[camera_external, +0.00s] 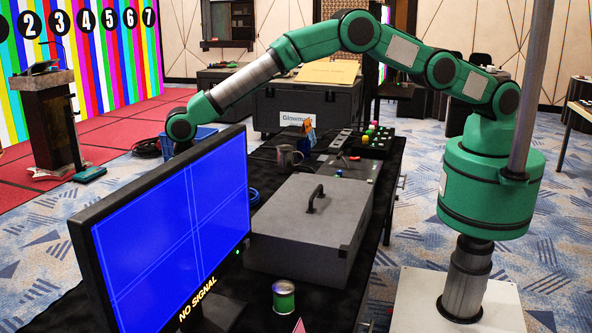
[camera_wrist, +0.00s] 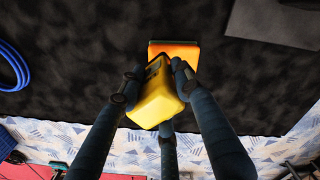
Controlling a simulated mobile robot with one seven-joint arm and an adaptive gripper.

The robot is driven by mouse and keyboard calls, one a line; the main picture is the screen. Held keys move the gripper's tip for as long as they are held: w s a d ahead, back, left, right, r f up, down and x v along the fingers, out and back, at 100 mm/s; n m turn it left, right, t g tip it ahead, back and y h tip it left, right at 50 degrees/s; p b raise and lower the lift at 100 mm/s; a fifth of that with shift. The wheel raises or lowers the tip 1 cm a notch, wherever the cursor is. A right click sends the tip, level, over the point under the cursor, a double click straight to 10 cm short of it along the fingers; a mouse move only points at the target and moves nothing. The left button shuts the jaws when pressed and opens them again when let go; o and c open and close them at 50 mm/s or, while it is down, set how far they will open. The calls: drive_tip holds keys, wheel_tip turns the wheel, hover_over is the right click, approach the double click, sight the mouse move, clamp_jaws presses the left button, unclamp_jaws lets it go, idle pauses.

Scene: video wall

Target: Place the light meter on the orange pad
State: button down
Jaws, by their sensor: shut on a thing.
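In the wrist view, my gripper (camera_wrist: 159,74) is shut on a yellow block-like thing with a dark part on its side, which I take to be the light meter (camera_wrist: 156,103). The orange pad (camera_wrist: 174,48) lies on the dark table cloth just beyond the fingertips, partly covered by the meter and a finger. I cannot tell whether the meter touches the pad. In the external view, the monitor hides my gripper, the meter and the pad; only my wrist shows above its top edge.
A large monitor (camera_external: 180,225) stands at the near left of the table. A grey case with a handle (camera_external: 308,228), a green can (camera_external: 284,298), a metal mug (camera_external: 287,158) and a button panel (camera_external: 372,143) share the table. A blue cable (camera_wrist: 14,62) lies left in the wrist view.

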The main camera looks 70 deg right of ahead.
idle(0.3)
drive_tip(key=shift+f, duration=1.85)
drive_tip(key=shift+f, duration=0.1)
drive_tip(key=c, duration=1.2)
unclamp_jaws()
wheel_tip(320, 180, up, 12)
drive_tip(key=shift+r+p, duration=0.1)
drive_tip(key=shift+p, duration=0.2)
